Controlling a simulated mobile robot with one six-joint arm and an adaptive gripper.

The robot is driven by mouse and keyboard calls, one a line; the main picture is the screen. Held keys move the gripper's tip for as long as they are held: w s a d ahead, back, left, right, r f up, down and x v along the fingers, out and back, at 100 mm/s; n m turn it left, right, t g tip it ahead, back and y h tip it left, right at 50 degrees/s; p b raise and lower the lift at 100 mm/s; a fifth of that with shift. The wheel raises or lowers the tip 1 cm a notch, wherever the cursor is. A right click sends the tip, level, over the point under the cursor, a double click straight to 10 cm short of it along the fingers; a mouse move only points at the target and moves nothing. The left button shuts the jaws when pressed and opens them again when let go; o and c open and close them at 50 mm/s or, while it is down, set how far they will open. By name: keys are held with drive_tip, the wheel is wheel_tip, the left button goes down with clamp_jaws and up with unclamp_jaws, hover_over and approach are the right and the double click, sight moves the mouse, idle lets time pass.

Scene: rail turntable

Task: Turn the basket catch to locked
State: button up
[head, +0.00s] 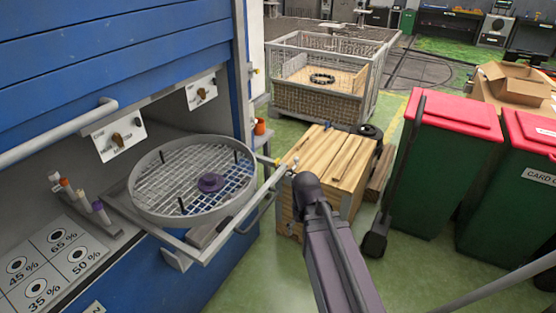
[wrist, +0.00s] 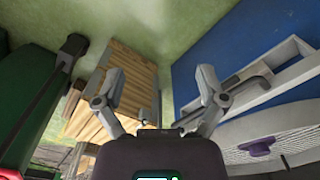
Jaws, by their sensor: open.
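A round wire-mesh basket (head: 145,195) sits on a pulled-out grey frame at the blue cabinet, with a purple knob (head: 211,182) at its middle. Basket and purple knob (wrist: 258,147) also show at the lower right of the wrist view. Two white plates with brass turn pieces, a near one (head: 118,135) and a farther one (head: 201,90), are fixed inside the cabinet opening. I cannot tell which piece is the basket catch or its setting. My gripper (wrist: 160,76) is open and empty, apart from the basket; in the head view my arm mostly hides it.
A wooden crate (head: 330,155) stands right of the basket frame (head: 212,246). Green bins with red lids (head: 455,110) stand at the right. A wire cage (head: 320,100) is behind. Tubes (head: 100,212) stand in a holder left of the basket. Green floor lies open in front.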

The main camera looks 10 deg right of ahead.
sight(277, 160)
drive_tip(key=w+r+n+p, duration=0.3)
drive_tip(key=w, duration=1.1)
drive_tip(key=w+a+r+n+p, duration=0.1)
drive_tip(key=w+r+n+p, duration=0.2)
drive_tip(key=w, duration=1.1)
drive_tip(key=w+r+n+p, duration=0.3)
drive_tip(key=w, duration=1)
drive_tip(key=shift+w+a+r+n, duration=0.3)
drive_tip(key=shift+w+r+n, duration=0.05)
drive_tip(key=shift+w+n, duration=0.05)
drive_tip(key=shift+f, duration=0.15)
wheel_tip(277, 160, down, 14)
drive_tip(key=b, duration=1.3)
drive_tip(key=shift+r+b, duration=0.25)
drive_tip(key=shift+b, duration=0.05)
drive_tip(key=c, duration=1.2)
